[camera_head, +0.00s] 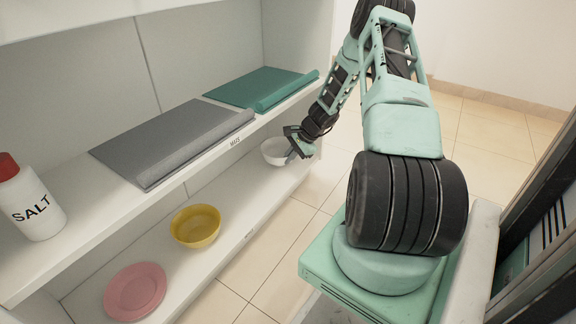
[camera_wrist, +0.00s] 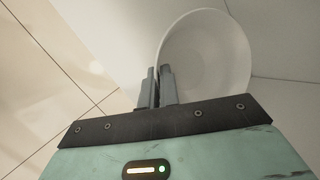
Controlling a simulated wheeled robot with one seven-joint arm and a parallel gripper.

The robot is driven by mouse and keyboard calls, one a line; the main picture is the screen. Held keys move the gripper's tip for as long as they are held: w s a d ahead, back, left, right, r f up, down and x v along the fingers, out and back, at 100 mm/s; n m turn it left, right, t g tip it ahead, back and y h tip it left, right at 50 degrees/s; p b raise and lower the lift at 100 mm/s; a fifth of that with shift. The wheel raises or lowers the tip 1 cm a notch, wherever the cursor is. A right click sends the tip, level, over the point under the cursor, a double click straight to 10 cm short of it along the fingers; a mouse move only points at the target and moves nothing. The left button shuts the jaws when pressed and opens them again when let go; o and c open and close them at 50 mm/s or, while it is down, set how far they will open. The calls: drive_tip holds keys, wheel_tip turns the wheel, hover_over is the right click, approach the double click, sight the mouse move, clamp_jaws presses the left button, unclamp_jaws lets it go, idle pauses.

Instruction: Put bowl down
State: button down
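A white bowl (camera_head: 273,152) is at the far right end of the lower shelf (camera_head: 221,262), below the upper shelf's edge. It is upright or nearly so; whether its base touches the shelf I cannot tell. In the wrist view the bowl (camera_wrist: 212,55) fills the top middle. My gripper (camera_wrist: 160,72) has its two fingers close together around the bowl's left rim, one outside and one inside. In the head view my gripper (camera_head: 292,148) is at the bowl's right side, and its fingers are partly hidden.
The lower shelf also holds a yellow bowl (camera_head: 196,226) and a pink plate (camera_head: 135,291). The upper shelf has a grey mat (camera_head: 172,141), a green mat (camera_head: 262,88) and a salt shaker (camera_head: 31,204). Bare lower shelf lies between the yellow and white bowls.

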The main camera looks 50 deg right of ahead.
drive_tip(key=shift+w+f+b, duration=0.2)
drive_tip(key=shift+f+b, duration=0.55)
drive_tip(key=shift+f, duration=0.15)
drive_tip(key=shift+r, duration=0.1)
drive_tip(key=c, duration=1.6)
unclamp_jaws()
drive_tip(key=shift+c, duration=0.2)
